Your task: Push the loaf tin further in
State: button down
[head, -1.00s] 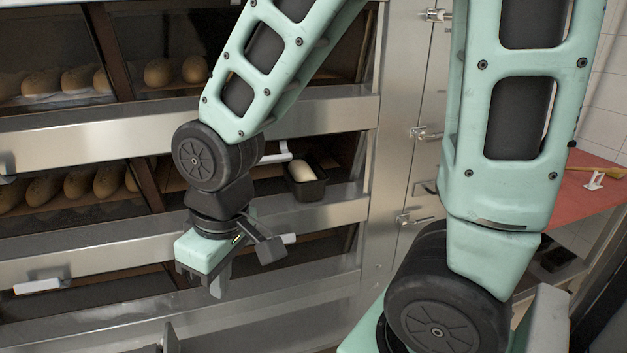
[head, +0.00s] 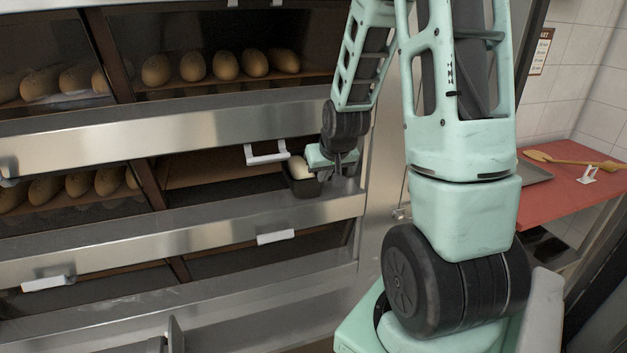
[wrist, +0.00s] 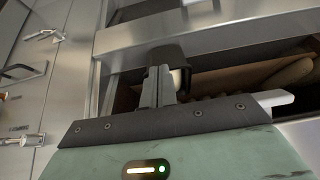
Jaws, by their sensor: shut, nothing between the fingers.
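The dark loaf tin (head: 305,187) with a pale loaf (head: 298,168) in it stands at the right end of the middle oven deck, near the deck's front edge. My gripper (head: 338,174) is shut and empty, close by the tin's right side in the head view. In the wrist view the tin (wrist: 170,53) shows just beyond the tips of the shut fingers (wrist: 160,76). The fingers overlap the tin there, and I cannot tell whether they touch it. Part of the tin is hidden by my gripper.
A white door handle (head: 267,156) sticks out just left of the tin. The steel ledge (head: 220,220) runs along the deck's front. Loaves (head: 195,67) fill the deck above. A red-topped table (head: 590,195) stands at the right.

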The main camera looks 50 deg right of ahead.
aim_at(310, 186)
jog(key=w+d+f+p, duration=0.1)
jog(key=w+f, duration=0.1)
jog(key=w+d+f+p, duration=0.1)
jog(key=w+f, duration=0.1)
jog(key=w+d+f+p, duration=0.1)
jog(key=w+f+p, duration=0.1)
jog(key=shift+d+f, duration=0.3)
jog(key=shift+w+d+f, duration=0.2)
jog(key=shift+w+d, duration=0.1)
jog(key=shift+w, duration=0.15)
jog(key=shift+w+d, duration=0.2)
jog(key=shift+w, duration=0.15)
jog(key=w+d, duration=0.1)
jog(key=w+b, duration=0.1)
jog(key=shift+w+d, duration=0.35)
jog(key=shift+s+a, duration=0.1)
